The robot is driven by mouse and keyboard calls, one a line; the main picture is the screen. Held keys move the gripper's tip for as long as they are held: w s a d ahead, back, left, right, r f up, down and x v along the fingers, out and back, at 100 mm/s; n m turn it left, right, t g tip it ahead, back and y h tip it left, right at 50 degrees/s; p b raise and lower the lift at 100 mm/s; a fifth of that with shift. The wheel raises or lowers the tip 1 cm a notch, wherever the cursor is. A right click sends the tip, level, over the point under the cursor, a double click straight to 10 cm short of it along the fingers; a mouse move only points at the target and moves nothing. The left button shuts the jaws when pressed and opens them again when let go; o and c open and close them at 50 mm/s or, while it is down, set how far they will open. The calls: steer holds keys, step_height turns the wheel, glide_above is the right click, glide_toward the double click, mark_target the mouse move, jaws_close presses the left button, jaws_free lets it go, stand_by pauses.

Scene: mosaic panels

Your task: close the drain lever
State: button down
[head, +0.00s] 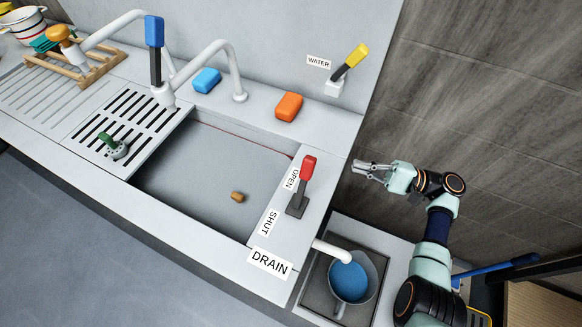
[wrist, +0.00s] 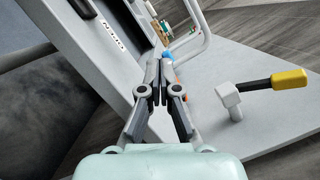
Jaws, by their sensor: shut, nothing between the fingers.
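The drain lever has a red handle (head: 309,168) on a dark stem and base (head: 297,206), on the counter right of the sink. Its handle tilts toward the back, beside the OPEN label (head: 291,180); the SHUT label (head: 269,222) lies nearer the front. My gripper (head: 356,167) is shut and empty, right of the red handle and apart from it. In the wrist view my gripper (wrist: 157,76) points over the counter. A dark part near the lettering at the upper left there seems to be the lever's base, and the red handle is not seen.
The yellow water lever (head: 357,56) stands at the back; it also shows at right in the wrist view (wrist: 290,79). A bucket with blue liquid (head: 348,281) sits under a white spout (head: 333,252). An orange block (head: 289,106) lies behind the sink.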

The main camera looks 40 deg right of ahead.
mark_target(303, 183)
steer(key=x, duration=0.8)
steer(key=shift+w+a, duration=0.2)
steer(key=shift+a, duration=0.05)
steer(key=a+r, duration=0.1)
steer(key=a, duration=0.1)
steer(key=shift+s+a+r, duration=0.25)
steer(key=shift+a+r, duration=0.1)
steer(key=shift+a, duration=0.05)
steer(key=shift+s+a+r, duration=0.15)
steer(key=shift+a+r, duration=0.15)
steer(key=shift+a, duration=0.05)
steer(key=shift+a+r+p, duration=0.1)
steer(key=shift+r+p, duration=0.05)
steer(key=shift+p, duration=0.15)
steer(key=s+a+r+n+g+h+p, duration=0.1)
steer(key=s+a+r+n+g+p, duration=0.1)
steer(key=a+n+p, duration=0.4)
steer(key=shift+s+a+r+n+h, duration=0.4)
steer(key=shift+s+a+n, duration=1.15)
steer(key=shift+n, duration=1.45)
